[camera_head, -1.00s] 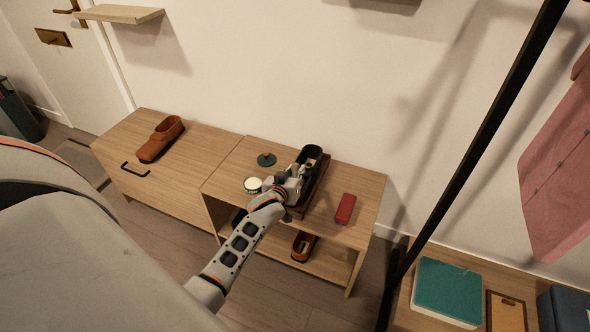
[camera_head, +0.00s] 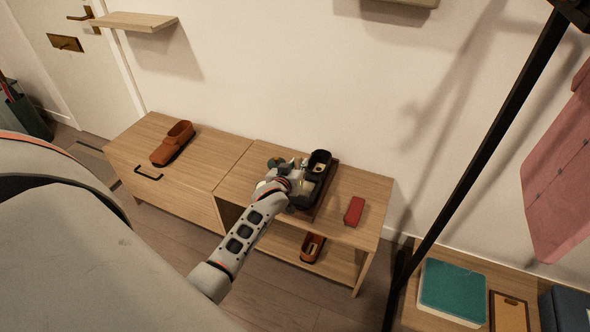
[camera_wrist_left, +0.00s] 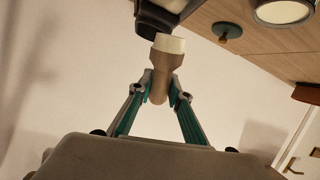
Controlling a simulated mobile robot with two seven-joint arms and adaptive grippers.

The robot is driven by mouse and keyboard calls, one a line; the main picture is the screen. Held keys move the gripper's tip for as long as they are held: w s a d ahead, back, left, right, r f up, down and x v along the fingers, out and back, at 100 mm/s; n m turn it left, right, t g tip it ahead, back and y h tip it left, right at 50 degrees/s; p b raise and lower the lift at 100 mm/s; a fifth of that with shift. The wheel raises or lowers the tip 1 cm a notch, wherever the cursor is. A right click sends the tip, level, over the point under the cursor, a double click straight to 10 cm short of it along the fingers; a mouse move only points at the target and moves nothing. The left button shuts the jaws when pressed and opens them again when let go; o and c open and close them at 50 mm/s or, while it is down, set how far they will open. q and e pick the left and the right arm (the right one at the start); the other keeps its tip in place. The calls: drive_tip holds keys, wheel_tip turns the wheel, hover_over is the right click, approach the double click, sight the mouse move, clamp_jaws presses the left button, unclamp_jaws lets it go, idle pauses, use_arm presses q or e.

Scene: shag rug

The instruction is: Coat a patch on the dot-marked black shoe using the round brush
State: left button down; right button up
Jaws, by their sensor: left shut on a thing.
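The black shoe (camera_head: 319,164) stands on a dark tray (camera_head: 326,190) on top of the wooden bench; its dot mark cannot be made out. My left gripper (camera_head: 290,178) is just left of the shoe. In the left wrist view my left gripper (camera_wrist_left: 160,82) is shut on the round brush (camera_wrist_left: 168,60), which has a tan handle and pale bristles. The bristles are close to the dark shoe (camera_wrist_left: 158,17); I cannot tell if they touch. An open tin of pale cream (camera_wrist_left: 284,11) is at the upper right. My right gripper is not in view.
A green knobbed lid (camera_wrist_left: 227,31) lies on the bench near the tin. A red block (camera_head: 354,211) lies right of the tray. A brown shoe (camera_head: 172,143) sits on the left cabinet, another (camera_head: 312,247) on the lower shelf. A black pole (camera_head: 470,160) stands at the right.

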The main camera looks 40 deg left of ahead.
sight(299, 158)
use_arm(q)
wheel_tip(299, 158, up, 4)
drive_tip(key=shift+f+p, duration=0.1)
drive_tip(key=shift+p, duration=1)
drive_tip(key=shift+f, duration=0.1)
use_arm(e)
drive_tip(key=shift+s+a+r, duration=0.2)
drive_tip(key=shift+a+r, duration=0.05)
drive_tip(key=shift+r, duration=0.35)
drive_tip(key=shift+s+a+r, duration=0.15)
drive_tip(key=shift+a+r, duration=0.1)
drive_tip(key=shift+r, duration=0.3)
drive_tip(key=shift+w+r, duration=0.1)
use_arm(q)
drive_tip(key=shift+f, duration=0.35)
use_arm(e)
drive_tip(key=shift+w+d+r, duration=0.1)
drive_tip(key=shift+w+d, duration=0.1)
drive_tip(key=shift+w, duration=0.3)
use_arm(q)
drive_tip(key=shift+r, duration=0.15)
